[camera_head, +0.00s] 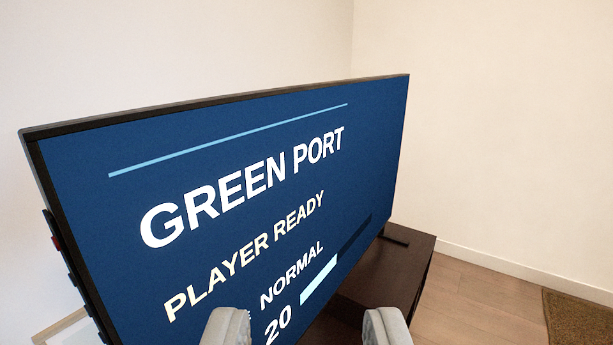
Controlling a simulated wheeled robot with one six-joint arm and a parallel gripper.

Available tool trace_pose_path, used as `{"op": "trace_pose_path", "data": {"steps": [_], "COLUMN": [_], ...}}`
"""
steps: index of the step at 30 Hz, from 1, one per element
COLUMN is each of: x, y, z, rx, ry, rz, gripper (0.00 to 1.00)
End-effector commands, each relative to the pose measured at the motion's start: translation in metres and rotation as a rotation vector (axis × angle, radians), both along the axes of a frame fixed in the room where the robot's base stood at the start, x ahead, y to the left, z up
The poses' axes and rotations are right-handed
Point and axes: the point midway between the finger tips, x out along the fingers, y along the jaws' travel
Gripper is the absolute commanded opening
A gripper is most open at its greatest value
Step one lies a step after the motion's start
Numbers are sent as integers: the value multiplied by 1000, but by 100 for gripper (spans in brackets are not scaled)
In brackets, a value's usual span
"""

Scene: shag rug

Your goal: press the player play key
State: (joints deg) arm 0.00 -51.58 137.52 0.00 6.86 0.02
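A large flat screen (230,160) with a blue picture fills the middle of the view. It reads "GREEN PORT", "PLAYER READY", "NORMAL" and "20", with a partly filled light-blue bar. Several dark keys, one of them red (55,242), show on the screen's left edge; their labels cannot be read, so I cannot tell which is the play key. My gripper (308,330) shows at the bottom edge with its two grey fingers apart and nothing between them. It is in front of the screen's lower part and hides some of it.
The screen stands on a dark brown cabinet (415,262). A brown rug (585,318) lies on the wooden floor (490,300) at the lower right. Pale walls (490,120) meet in a corner behind. A light wooden edge (60,325) shows at the lower left.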

Motion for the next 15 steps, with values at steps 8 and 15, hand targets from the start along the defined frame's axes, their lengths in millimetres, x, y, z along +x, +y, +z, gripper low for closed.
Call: {"op": "trace_pose_path", "data": {"steps": [8, 15], "x": [0, 0], "y": [0, 0], "z": [0, 0], "rx": [0, 0], "ry": [0, 0], "rz": [0, 0], "gripper": [0, 0]}}
